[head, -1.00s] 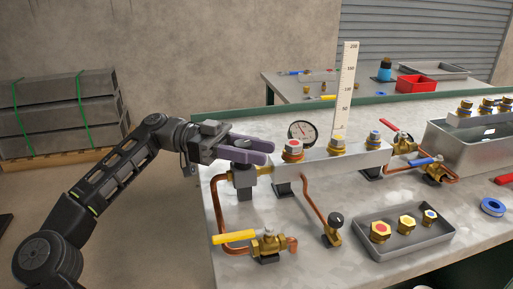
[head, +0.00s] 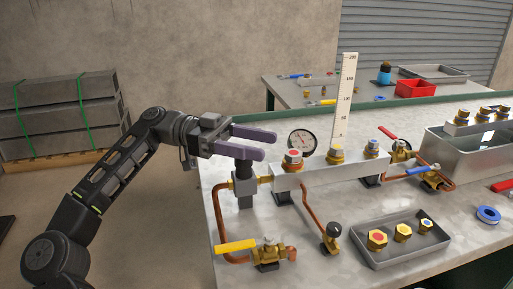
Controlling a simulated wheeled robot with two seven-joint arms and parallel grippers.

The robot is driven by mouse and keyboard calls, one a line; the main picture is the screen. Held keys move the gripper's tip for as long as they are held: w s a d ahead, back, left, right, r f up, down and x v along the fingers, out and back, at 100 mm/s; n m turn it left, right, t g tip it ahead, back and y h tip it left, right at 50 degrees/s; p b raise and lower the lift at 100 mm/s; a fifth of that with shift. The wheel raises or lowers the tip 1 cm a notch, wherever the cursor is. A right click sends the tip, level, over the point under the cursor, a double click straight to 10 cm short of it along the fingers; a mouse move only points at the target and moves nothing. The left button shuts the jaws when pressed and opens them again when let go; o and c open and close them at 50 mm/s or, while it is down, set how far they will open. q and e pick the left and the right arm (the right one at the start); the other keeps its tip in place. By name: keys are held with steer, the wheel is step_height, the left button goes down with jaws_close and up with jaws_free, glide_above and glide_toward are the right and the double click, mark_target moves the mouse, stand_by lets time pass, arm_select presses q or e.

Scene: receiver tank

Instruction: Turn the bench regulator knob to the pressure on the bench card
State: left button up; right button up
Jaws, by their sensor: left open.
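The bench regulator (head: 244,186) is a grey block with a dark round knob (head: 243,168) on top, at the left end of the bench manifold. My left gripper (head: 269,145) is open and empty, its two purple-grey fingers level and pointing right. It appears just above the knob, and the lower finger hides part of the knob's top. A round dial gauge (head: 302,141) stands behind the manifold; its needle is too small to read. A tall white scale strip (head: 345,95) with marks up to 200 rises behind it. I cannot tell whether this is the bench card. My right gripper is out of view.
The manifold (head: 330,172) carries red, yellow and blue capped fittings. A yellow-handled valve (head: 236,246) and copper pipes stand in front. A tray of capped fittings (head: 402,258) lies at right front, a blue tape roll (head: 488,215) beyond. A second bench stands behind.

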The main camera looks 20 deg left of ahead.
arm_select(q)
step_height(320, 180, up, 6)
steer(key=p, duration=0.4)
